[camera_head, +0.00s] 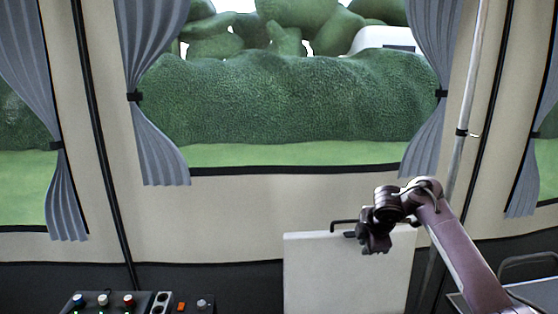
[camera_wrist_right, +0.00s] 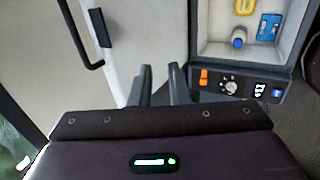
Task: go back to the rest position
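My right arm comes in from the lower right in the head view, raised and bent at the wrist. My right gripper (camera_head: 374,246) hangs in front of the upper part of a white panel. In the right wrist view its two dark fingers (camera_wrist_right: 164,84) stand a little apart with nothing between them. My left gripper is not in view.
The white panel (camera_head: 325,270) has a dark handle along its top; a black handle on a pale surface (camera_wrist_right: 85,45) shows in the wrist view. A control box with knobs (camera_head: 130,301) stands at the lower left. The wrist view shows an open compartment (camera_wrist_right: 215,50) with coloured items and a knob panel (camera_wrist_right: 232,88). A curtained window (camera_head: 290,110) is behind.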

